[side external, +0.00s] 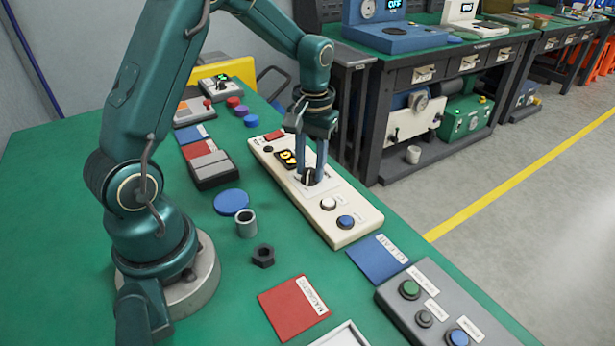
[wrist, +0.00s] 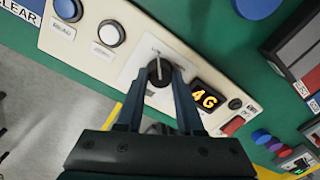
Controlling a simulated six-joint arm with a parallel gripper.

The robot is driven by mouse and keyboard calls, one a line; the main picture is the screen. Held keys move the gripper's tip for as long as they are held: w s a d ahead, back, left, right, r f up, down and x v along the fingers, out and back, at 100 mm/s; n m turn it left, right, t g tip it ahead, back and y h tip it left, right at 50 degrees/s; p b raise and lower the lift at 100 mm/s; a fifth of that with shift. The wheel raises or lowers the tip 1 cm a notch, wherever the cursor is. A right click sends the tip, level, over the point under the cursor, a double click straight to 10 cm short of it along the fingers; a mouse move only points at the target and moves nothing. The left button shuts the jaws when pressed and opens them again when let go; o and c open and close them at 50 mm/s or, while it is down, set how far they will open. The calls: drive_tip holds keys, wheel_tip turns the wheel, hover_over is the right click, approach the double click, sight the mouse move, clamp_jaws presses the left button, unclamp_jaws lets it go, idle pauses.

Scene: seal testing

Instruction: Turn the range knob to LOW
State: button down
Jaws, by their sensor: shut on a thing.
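The range knob (wrist: 159,75) is dark and round with a pale pointer line, set on a white plate (wrist: 137,75) in the cream control panel. In the wrist view the pointer aims toward the top of the picture, near small print too blurred to read surely. My gripper (wrist: 160,76) is shut on the knob, with one finger on each side. In the side view my gripper (side external: 310,175) points down onto the panel (side external: 341,217), and its fingers partly hide the knob (side external: 308,177).
The panel has an amber display (wrist: 205,97), a white button (wrist: 108,34), a blue button (wrist: 66,8) and a red switch (wrist: 233,125). A blue disc (side external: 231,202), grey ring (side external: 246,223) and dark nut (side external: 263,256) lie nearby on the green bench. A grey button box (side external: 440,308) stands front right.

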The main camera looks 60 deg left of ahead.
sight(311, 171)
drive_tip(key=shift+w, duration=0.1)
drive_tip(key=c, duration=0.5)
unclamp_jaws()
drive_tip(key=shift+c, duration=0.2)
drive_tip(key=shift+r, duration=2.6)
